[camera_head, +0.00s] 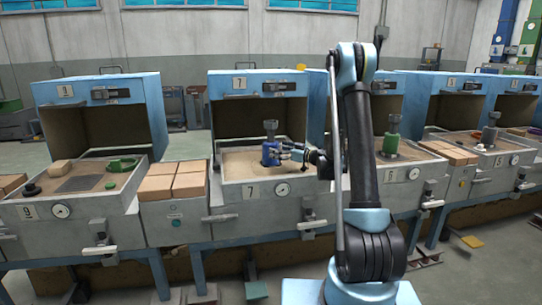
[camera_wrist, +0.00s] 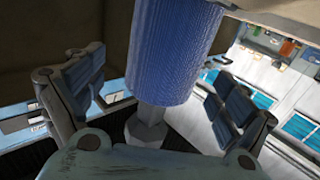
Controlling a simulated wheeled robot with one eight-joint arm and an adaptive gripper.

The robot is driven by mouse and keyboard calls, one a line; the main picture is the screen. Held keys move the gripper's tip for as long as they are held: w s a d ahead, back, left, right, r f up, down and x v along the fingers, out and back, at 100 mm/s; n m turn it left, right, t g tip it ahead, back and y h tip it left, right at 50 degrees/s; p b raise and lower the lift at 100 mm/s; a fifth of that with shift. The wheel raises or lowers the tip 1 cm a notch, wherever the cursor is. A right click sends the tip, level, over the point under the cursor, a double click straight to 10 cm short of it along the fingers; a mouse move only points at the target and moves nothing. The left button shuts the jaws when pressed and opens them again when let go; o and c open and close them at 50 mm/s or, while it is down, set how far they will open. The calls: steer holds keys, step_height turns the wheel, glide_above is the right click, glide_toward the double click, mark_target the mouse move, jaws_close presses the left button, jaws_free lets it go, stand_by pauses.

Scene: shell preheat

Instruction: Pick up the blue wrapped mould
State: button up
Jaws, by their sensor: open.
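The blue wrapped mould (camera_head: 270,154) stands upright in the open tray of station 7 (camera_head: 232,172), with a grey metal stem on top. In the wrist view the mould (camera_wrist: 174,55) is a large ribbed blue cylinder, with its pale metal stem (camera_wrist: 146,128) towards my palm. My gripper (camera_head: 287,152) reaches in from the right at the mould's height. In the wrist view my gripper (camera_wrist: 160,100) has its two padded fingers apart, one on each side of the mould. Gaps show between the fingers and the mould. The far side of the mould is hidden.
Station 9's tray (camera_head: 75,205) at the left holds a tan block, a dark mesh plate and a green ring (camera_head: 122,164). Tan bricks (camera_head: 173,182) sit between stations. A green mould (camera_head: 391,138) stands in the tray to the right. Station 7's blue hood (camera_head: 258,87) rises behind the mould.

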steer(key=x, duration=0.4)
steer(key=shift+a+r, duration=0.15)
steer(key=shift+r, duration=0.05)
steer(key=c, duration=1.6)
steer(key=shift+o, duration=0.2)
steer(key=shift+r, duration=0.1)
